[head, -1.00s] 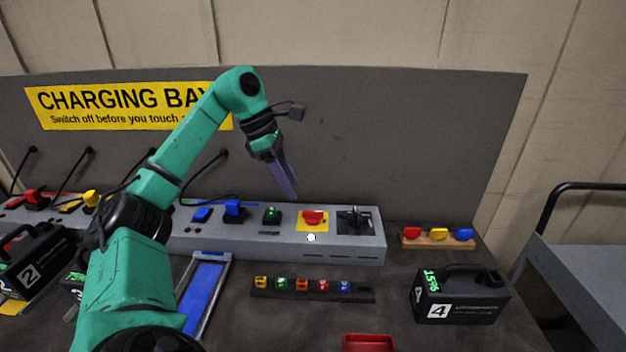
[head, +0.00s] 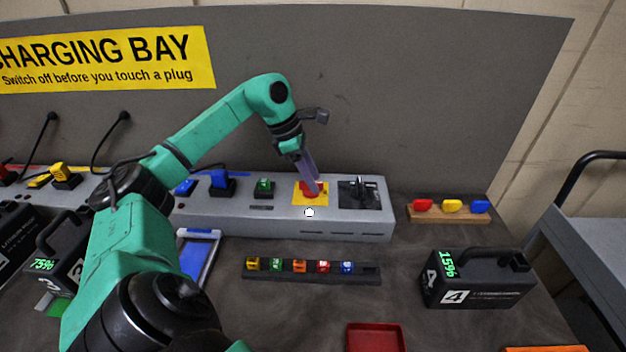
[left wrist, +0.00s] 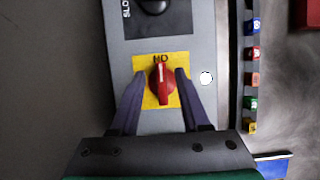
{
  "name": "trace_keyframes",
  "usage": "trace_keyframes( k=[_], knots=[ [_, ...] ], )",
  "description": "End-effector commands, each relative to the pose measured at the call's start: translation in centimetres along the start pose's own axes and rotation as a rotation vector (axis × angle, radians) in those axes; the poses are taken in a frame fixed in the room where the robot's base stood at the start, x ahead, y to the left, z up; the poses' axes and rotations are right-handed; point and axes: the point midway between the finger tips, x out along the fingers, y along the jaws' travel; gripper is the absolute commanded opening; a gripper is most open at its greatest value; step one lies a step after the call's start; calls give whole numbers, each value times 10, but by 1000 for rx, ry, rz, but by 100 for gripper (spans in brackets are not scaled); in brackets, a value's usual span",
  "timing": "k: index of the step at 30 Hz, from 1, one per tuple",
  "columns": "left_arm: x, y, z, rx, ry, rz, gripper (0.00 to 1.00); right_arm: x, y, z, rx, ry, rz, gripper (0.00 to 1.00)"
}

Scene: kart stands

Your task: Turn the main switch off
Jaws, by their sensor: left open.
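The main switch is a red rotary knob (left wrist: 161,83) on a yellow plate (left wrist: 146,65). In the head view the knob (head: 311,188) sits on top of the grey charging box (head: 240,219), partly hidden by my gripper. My left gripper (head: 316,188) points down at it. In the left wrist view the open fingers of my left gripper (left wrist: 158,101) stand on either side of the knob, with gaps visible. The knob's handle lies along the picture's up-down direction there. My right gripper is not in view.
A rack of coloured tags (head: 311,276), a red tray (head: 375,338), battery 4 (head: 478,280) and a wooden lockout rack (head: 449,215) stand nearby.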

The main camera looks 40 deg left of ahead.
Motion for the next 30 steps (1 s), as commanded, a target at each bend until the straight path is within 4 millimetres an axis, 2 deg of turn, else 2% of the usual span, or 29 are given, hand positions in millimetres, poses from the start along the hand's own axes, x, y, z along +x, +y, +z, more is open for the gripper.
trace_keyframes(
  k=[3, 9, 11, 12, 13, 23, 30],
  knots=[
    [7, 0, 0, 0, 0, 0, 46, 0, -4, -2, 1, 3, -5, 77],
    [7, 0, 0, 0, 0, 0, 46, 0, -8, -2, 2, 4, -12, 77],
    [7, 0, 0, 0, 0, 1, 23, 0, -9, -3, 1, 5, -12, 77],
    [7, 0, 0, 0, 0, 0, 8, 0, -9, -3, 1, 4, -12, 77],
    [7, 0, 0, 0, 0, 1, 0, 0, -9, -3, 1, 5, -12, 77],
    [6, 0, 0, -12, 0, 7, 0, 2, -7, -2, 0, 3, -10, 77],
    [7, 1, -1, -90, 1, 41, 0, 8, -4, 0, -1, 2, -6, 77]
  ],
)
